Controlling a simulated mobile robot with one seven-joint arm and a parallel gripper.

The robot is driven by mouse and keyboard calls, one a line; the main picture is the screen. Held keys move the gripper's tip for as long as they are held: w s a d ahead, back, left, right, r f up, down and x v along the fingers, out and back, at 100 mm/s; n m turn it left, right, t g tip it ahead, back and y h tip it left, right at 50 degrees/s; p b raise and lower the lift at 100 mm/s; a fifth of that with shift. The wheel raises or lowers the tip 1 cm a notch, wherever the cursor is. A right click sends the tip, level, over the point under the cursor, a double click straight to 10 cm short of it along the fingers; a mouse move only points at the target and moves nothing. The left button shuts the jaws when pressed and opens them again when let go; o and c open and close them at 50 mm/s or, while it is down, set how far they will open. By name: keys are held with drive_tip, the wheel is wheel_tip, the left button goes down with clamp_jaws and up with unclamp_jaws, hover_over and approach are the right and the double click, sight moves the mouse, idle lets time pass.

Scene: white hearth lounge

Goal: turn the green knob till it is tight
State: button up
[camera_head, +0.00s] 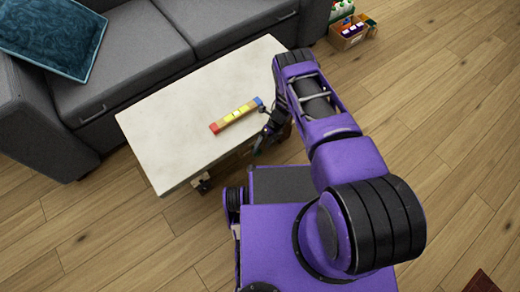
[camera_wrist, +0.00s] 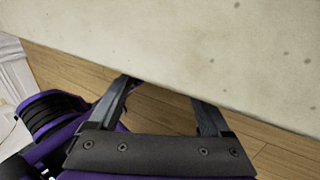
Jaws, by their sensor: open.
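No green knob can be made out in either view. A wooden bar with a red end, yellow middle pieces and a blue end (camera_head: 236,115) lies on the pale table (camera_head: 178,135). My gripper (camera_head: 266,132) is at the table's front right edge, close to the blue end of the bar, and my arm partly hides that corner. In the wrist view my gripper (camera_wrist: 163,92) is open, with nothing between its fingers. The fingers point at the table's edge, and the table top (camera_wrist: 215,50) fills the upper part of that view.
A grey sofa (camera_head: 135,75) with a teal cushion (camera_head: 55,38) stands behind the table. A cardboard box (camera_head: 349,38) of small things is on the floor at the upper right, with green items beside it. The wooden floor (camera_head: 460,130) on the right is mostly clear.

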drive_tip(key=p+v, duration=0.1)
drive_tip(key=v, duration=1.3)
drive_tip(key=shift+w+p, duration=0.1)
drive_tip(key=shift+p, duration=0.2)
